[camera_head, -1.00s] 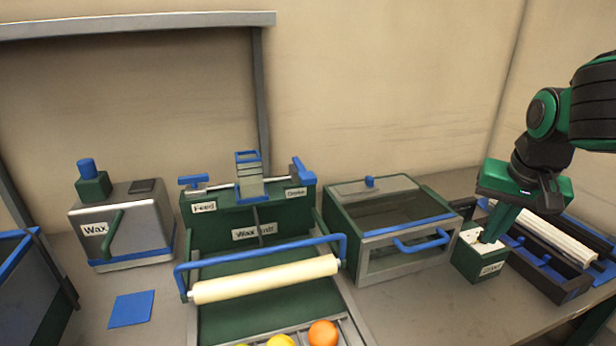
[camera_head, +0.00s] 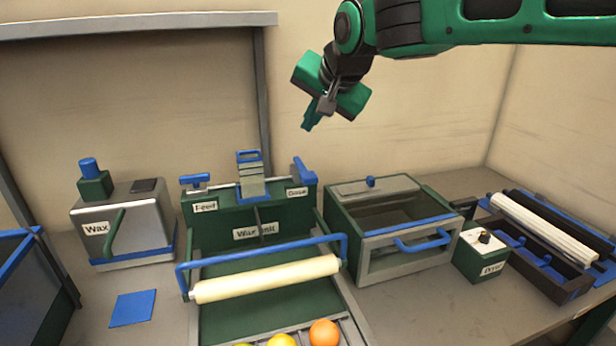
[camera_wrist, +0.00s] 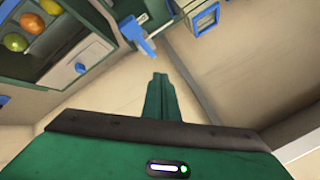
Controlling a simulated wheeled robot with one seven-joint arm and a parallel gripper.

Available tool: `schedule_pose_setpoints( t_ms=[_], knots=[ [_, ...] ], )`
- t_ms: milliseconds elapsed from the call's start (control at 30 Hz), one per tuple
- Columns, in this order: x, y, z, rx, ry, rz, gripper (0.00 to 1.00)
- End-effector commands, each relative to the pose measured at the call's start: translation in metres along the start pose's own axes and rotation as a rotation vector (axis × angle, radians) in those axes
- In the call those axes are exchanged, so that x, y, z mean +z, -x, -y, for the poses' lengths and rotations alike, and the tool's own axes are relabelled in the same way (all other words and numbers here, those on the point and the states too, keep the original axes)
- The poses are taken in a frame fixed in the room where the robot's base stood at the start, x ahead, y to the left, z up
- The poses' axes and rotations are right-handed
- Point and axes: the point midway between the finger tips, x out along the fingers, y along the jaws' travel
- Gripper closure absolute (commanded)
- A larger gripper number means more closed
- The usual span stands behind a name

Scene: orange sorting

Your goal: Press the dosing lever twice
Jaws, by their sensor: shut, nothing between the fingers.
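The dosing lever (camera_head: 302,171) is a blue handle at the right end of the green wax unit, by a small label that seems to read "Dose". In the wrist view a blue lever (camera_wrist: 136,33), apparently the same one, lies beyond the fingertips. My gripper (camera_head: 309,124) is shut and empty. It hangs in the air above the lever, tilted down and left, with a clear gap between them. The shut fingers (camera_wrist: 159,78) also show in the wrist view.
A blue "Feed" handle (camera_head: 194,181) and a blue-rimmed clear holder (camera_head: 249,178) stand left of the lever. A glass-topped box (camera_head: 344,230) is at its right. A roller (camera_head: 266,279) lies in front. A knob box (camera_head: 481,264) stands further right.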

Motion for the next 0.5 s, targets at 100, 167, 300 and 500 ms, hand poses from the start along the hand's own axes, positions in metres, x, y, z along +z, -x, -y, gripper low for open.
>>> schedule_pose_setpoints(
  t_ms=[100, 167, 300, 500],
  knots=[
    [0.000, 0.000, 0.000, 0.000, 0.000, 0.000, 1.00],
    [0.000, 0.000, -0.001, 0.001, 0.000, 0.000, 1.00],
    [0.000, -0.001, -0.002, 0.002, 0.000, 0.000, 1.00],
    [0.007, -0.010, -0.009, 0.003, 0.001, 0.001, 1.00]
  ],
)
